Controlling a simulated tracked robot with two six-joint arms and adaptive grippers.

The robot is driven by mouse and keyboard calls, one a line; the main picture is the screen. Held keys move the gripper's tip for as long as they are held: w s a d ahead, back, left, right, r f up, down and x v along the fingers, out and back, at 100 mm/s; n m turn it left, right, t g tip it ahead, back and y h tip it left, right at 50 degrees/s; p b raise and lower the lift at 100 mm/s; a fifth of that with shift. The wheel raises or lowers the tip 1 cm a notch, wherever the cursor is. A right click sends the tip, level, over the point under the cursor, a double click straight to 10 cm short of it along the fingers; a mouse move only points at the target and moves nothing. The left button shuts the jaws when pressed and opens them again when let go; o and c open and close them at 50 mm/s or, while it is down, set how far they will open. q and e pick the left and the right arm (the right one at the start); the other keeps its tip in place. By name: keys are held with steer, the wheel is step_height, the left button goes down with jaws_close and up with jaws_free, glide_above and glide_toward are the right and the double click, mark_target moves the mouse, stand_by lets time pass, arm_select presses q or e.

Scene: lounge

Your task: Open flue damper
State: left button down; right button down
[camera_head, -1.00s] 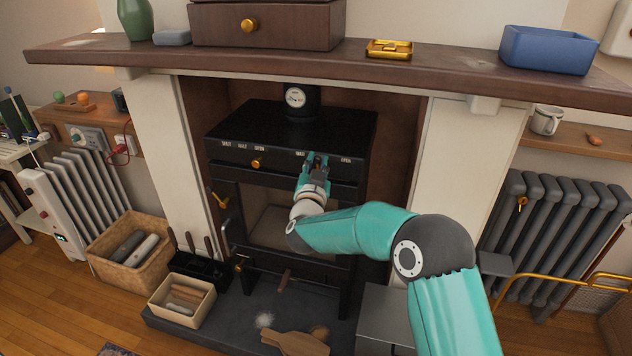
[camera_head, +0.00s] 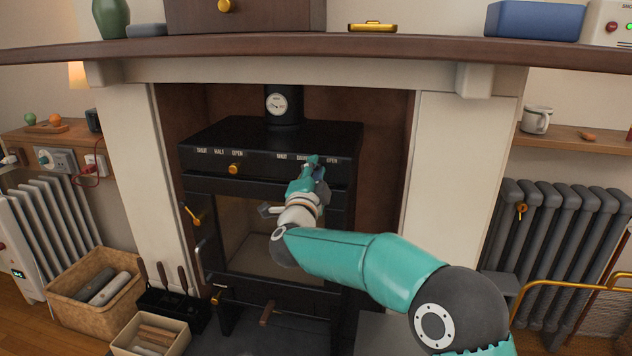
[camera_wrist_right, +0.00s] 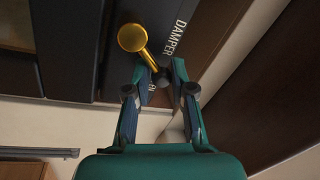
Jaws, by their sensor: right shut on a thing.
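The black stove (camera_head: 270,137) stands in the fireplace. Its front strip has a right-hand scale lettered SHUT and OPEN. In the right wrist view the word DAMPER shows beside a brass damper knob (camera_wrist_right: 132,38) with a round head and thin stem. My right gripper (camera_head: 315,166) is at this scale, between SHUT and OPEN, hiding the knob in the head view. In the wrist view the right gripper's fingertips (camera_wrist_right: 159,77) are closed on the stem's end, with the ball head beyond them. My left gripper is not in view.
The wooden mantel (camera_head: 420,48) overhangs the stove. A log basket (camera_head: 66,290) stands at lower left. A grey radiator (camera_head: 560,235) and a yellow rail (camera_head: 580,284) are at right.

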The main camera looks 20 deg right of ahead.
steer(key=shift+a+f+m, duration=0.25)
steer(key=shift+f+m, duration=0.05)
steer(key=shift+m, duration=0.1)
steer(key=c, duration=1)
jaws_free()
steer(key=shift+d, duration=0.15)
steer(key=shift+r, duration=0.15)
steer(key=shift+d, duration=0.1)
steer(key=shift+s, duration=0.15)
steer(key=v, duration=1.2)
